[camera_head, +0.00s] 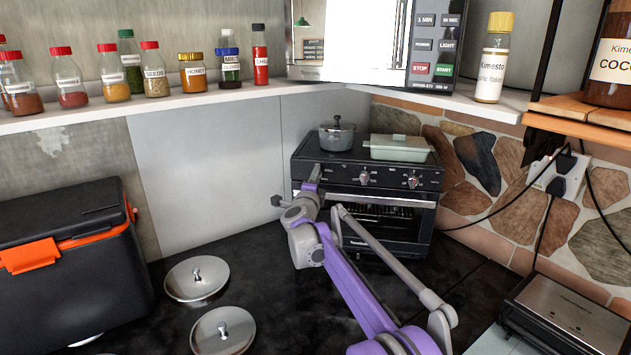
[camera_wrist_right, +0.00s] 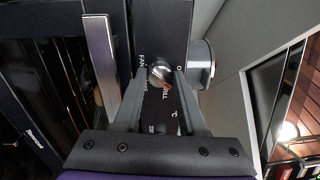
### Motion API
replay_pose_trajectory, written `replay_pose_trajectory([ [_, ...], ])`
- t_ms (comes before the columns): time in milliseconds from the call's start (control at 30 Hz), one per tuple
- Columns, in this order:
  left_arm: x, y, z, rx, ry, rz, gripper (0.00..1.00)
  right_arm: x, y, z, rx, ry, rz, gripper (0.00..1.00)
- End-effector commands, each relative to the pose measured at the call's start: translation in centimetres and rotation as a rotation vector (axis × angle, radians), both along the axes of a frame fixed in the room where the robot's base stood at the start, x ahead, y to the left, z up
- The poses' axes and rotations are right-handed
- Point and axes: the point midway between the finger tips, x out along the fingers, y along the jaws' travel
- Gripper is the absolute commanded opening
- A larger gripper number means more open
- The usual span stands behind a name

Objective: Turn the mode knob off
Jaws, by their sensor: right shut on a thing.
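The black toaster oven (camera_head: 375,212) stands in the back corner with a row of knobs on its front panel. My right gripper (camera_head: 315,174) is at the left end of that panel in the head view. In the right wrist view its two fingers are closed on either side of the round silver mode knob (camera_wrist_right: 158,73). Printed labels, including FAN and what looks like GRILL, surround this knob. A small red mark shows at its lower right edge. In the head view my gripper hides the knob. My left gripper is in neither view.
A grey pot (camera_head: 337,135) and a pale green lidded dish (camera_head: 398,147) stand on the oven. The oven door handle (camera_wrist_right: 101,62) is beside my right fingers. A black and orange cooler (camera_head: 70,262) and metal lids (camera_head: 197,281) are at the left. Cables hang at the right.

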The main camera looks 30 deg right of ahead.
Motion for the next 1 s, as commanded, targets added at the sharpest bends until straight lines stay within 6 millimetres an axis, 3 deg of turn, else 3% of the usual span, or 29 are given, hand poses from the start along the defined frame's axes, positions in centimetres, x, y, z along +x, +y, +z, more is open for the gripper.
replay_pose_trajectory([
  [533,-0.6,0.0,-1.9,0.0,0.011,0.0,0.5,-0.1,-0.1,-0.2,-0.363,0.312,0.0,0.0],
  [1000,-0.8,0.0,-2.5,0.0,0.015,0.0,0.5,-0.1,-0.1,-0.2,-0.507,0.435,0.002,0.0],
])
